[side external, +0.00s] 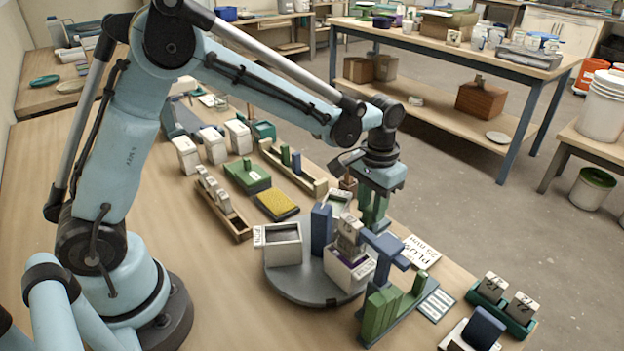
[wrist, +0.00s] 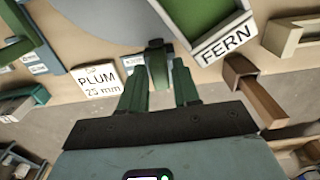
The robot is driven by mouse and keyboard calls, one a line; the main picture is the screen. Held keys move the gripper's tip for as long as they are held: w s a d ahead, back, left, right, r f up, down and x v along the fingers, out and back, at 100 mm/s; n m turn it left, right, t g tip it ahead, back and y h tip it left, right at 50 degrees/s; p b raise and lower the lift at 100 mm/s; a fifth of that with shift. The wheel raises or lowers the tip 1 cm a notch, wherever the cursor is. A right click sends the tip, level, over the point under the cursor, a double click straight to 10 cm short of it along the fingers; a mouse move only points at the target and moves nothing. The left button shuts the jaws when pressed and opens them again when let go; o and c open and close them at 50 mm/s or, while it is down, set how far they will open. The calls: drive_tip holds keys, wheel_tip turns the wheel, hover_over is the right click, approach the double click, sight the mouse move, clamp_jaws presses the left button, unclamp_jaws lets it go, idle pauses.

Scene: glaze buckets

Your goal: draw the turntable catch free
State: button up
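The grey round turntable (side external: 300,290) stands on the bench and carries several boxes and tiles. Its grey edge also shows at the top of the wrist view (wrist: 110,22). A small dark grey-green upright piece (wrist: 157,66), apparently the catch, stands beside the turntable's edge. My gripper (wrist: 160,72) has its two green fingers apart, one on each side of this piece, with visible gaps. In the side view my gripper (side external: 374,215) points down at the turntable's far edge; the catch cannot be made out there. Whether the fingers reach low enough around it is unclear.
A green-lined box labelled FERN (wrist: 222,40) sits close to the right finger. A PLUM 25 mm card (wrist: 98,82) lies left of it. A blue stand (side external: 385,248) and green tile rack (side external: 385,308) are near my gripper.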

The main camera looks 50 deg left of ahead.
clamp_jaws()
drive_tip(key=shift+w, duration=0.9)
drive_tip(key=shift+o, duration=1.2)
unclamp_jaws()
wheel_tip(320, 180, up, 7)
